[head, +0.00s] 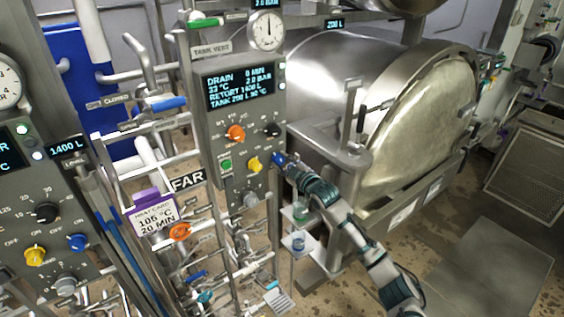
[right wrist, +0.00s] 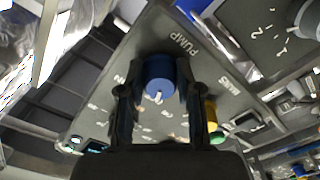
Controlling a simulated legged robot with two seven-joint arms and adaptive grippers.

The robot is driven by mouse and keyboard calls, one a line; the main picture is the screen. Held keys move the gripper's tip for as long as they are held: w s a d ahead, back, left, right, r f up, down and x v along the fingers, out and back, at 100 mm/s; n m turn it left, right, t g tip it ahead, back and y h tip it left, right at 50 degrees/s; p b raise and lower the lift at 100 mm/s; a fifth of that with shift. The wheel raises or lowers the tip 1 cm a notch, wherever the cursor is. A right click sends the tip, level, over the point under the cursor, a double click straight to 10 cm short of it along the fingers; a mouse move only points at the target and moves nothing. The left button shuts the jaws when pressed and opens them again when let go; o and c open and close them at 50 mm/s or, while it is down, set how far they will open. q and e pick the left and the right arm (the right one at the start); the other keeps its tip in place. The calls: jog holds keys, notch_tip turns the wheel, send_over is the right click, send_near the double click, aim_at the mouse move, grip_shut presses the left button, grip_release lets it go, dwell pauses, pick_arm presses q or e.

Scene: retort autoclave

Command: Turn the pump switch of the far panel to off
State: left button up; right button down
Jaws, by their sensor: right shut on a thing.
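The far panel (head: 212,130), beside a black-on-white FAR sign, has a lit display and several knobs. Its blue pump switch (head: 277,157) is at the lower right, partly hidden by my right gripper (head: 284,161). In the right wrist view the blue switch (right wrist: 159,72) is between the two fingers of my right gripper (right wrist: 158,92), which is shut on it. PUMP is printed beside it. A white mark on the knob points toward my palm. I cannot tell which label it points at. My left gripper is not in view.
A yellow knob (head: 254,164) and a green button (head: 226,165) are left of the pump switch; a black knob (head: 271,129) is above it. Another panel (head: 15,215) with its own blue knob stands at left. A large steel vessel (head: 430,120) is behind my right arm.

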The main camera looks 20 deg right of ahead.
jog(key=shift+n, duration=0.4)
jog(key=c, duration=0.8)
grip_release()
jog(key=shift+w+f, duration=0.1)
jog(key=shift+w, duration=0.05)
jog(key=v, duration=1.2)
jog(key=shift+d, duration=0.1)
